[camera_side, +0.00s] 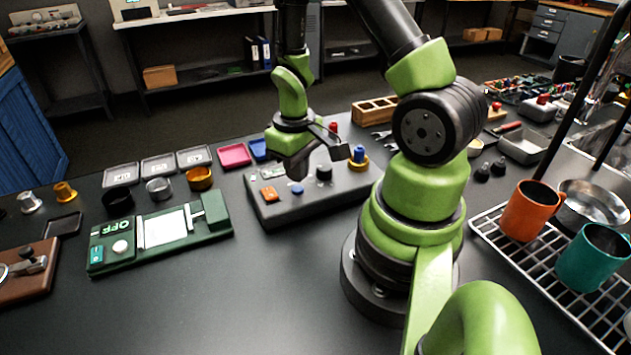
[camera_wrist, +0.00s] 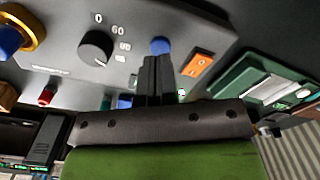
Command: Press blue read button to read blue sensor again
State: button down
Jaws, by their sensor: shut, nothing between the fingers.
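A grey panel box (camera_side: 340,186) sits on the dark table below my gripper. The blue button (camera_side: 296,188) is on its top, between an orange switch (camera_side: 269,193) and a black knob (camera_side: 323,173). My gripper (camera_side: 298,174) points down over the panel, shut and empty. In the wrist view, the shut fingertips (camera_wrist: 158,60) are right at the edge of the blue button (camera_wrist: 160,46); I cannot tell whether they touch it. A blue plug-like part (camera_side: 358,154) stands in a gold ring at the panel's right end.
A green scale-like device (camera_side: 160,233) marked OFF lies left of the panel. Small trays, including a pink one (camera_side: 234,155), and several rings lie behind it. A rack with an orange mug (camera_side: 531,211) and a teal mug (camera_side: 592,257) is at right. The front table is clear.

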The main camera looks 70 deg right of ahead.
jog(key=shift+f, duration=0.25)
jog(key=shift+f, duration=1.05)
jog(key=shift+r, duration=2.25)
jog(key=shift+r, duration=2.95)
